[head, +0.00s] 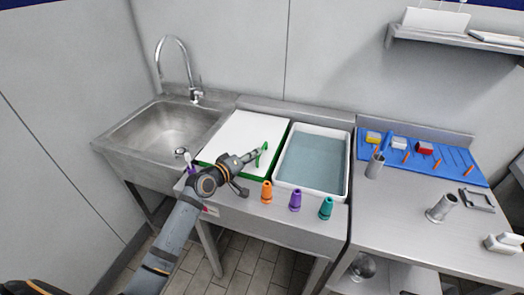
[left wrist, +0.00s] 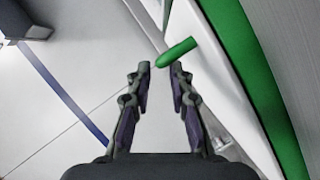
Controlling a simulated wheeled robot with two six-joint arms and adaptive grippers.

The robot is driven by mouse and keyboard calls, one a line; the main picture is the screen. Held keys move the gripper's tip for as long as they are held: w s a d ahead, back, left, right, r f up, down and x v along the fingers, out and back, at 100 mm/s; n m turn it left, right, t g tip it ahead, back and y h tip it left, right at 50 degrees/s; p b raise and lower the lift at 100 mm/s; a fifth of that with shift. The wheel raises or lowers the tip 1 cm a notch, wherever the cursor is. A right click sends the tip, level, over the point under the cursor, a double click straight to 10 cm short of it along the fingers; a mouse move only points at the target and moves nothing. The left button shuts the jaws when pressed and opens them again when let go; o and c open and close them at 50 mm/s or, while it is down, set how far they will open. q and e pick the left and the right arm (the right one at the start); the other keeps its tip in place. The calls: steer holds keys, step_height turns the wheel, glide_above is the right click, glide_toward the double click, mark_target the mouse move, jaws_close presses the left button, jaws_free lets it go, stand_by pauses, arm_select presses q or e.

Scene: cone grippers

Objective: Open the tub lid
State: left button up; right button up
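A white panel with a green edge (head: 240,133), which looks like the tub lid, lies left of an open white tub of bluish water (head: 312,160). A small green handle (head: 263,150) stands near its right side. My left gripper (head: 257,153) is right at this handle, over the panel. In the left wrist view my fingers (left wrist: 160,72) are apart, with nothing between them. The green bar (left wrist: 178,51) shows just beyond the fingertips; I cannot tell whether they touch. A green strip (left wrist: 262,95) runs along the right there. My right gripper is not in view.
Orange (head: 266,192), purple (head: 295,200) and teal (head: 326,208) cones stand along the front edge. A sink with a faucet (head: 177,62) is at left. A blue mat (head: 455,170) with small items lies on the right counter, with a metal cup (head: 375,166) beside it.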

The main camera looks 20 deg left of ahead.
arm_select(q)
steer(key=x, duration=0.4)
steer(key=shift+w+f, duration=0.1)
steer(key=shift+w, duration=0.1)
steer(key=shift+w+d, duration=0.1)
steer(key=shift+w, duration=0.1)
jaws_close()
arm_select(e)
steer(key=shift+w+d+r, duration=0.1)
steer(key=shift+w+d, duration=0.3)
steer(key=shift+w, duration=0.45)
